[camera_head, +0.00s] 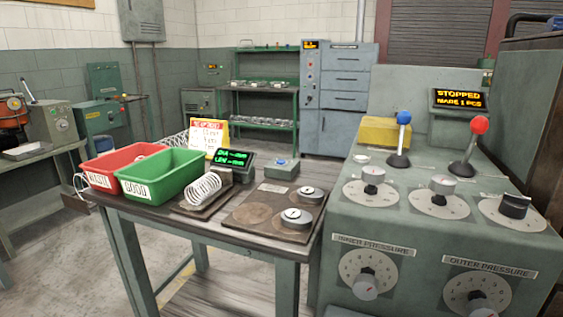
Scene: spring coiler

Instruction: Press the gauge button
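A gauge display (234,160) with green "DIA" and "LEN" lines stands on the table; dashes show in place of numbers. A coil spring (202,189) lies on a dark plate in front of the display. A small grey-green box with a blue button (282,161) sits just right of the display, near the table's back edge. I cannot tell whether this button belongs to the gauge; no label on it is readable. Neither of my grippers shows in the head view.
A red bin (100,181) and a green "GOOD" bin (134,188) stand left. A brown board (252,213) with two round metal pieces lies front right. The coiler console (427,247), with blue and red levers and a "STOPPED" screen (459,99), stands right of the table.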

